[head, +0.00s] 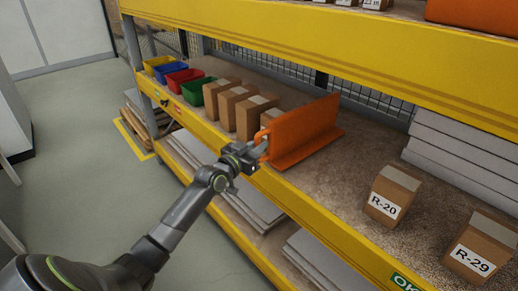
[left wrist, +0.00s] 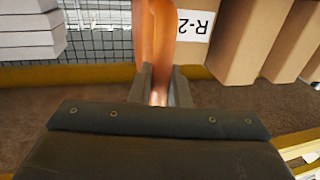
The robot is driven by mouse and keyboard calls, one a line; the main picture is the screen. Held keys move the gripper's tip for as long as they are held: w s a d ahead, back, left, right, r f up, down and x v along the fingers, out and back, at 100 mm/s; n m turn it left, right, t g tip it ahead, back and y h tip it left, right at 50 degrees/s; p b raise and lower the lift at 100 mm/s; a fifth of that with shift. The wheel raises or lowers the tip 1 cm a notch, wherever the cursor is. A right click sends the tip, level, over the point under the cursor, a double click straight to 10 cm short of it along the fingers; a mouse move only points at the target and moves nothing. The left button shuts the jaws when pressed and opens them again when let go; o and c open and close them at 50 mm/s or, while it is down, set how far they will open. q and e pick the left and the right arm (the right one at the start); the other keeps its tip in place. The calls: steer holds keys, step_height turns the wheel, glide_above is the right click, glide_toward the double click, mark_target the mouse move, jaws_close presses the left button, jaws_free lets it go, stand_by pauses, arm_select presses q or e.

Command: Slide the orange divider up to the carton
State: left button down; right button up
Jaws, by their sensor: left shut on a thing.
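The orange divider (head: 308,128) stands upright on the middle shelf, its flat foot resting on the board. My left gripper (head: 262,148) is shut on the divider's front edge. In the left wrist view the divider (left wrist: 157,40) runs between the two fingers (left wrist: 158,88). The nearest carton (head: 270,117) of a brown row stands just left of the divider and is partly hidden by it. In the left wrist view this carton (left wrist: 197,52) shows an upside-down label beside the divider; I cannot tell whether they touch. My right gripper is not in view.
More brown cartons (head: 233,100) and several coloured bins (head: 184,79) stand farther left. Right of the divider the shelf board (head: 345,170) is bare up to carton R-20 (head: 392,195) and carton R-29 (head: 480,248). Grey panels (head: 465,150) lie stacked behind. A yellow beam (head: 320,225) edges the shelf.

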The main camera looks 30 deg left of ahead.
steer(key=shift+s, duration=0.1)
arm_select(q)
steer(key=c, duration=1.4)
jaws_free()
steer(key=shift+c, duration=0.2)
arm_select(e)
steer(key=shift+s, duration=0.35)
arm_select(q)
steer(key=shift+s, duration=0.15)
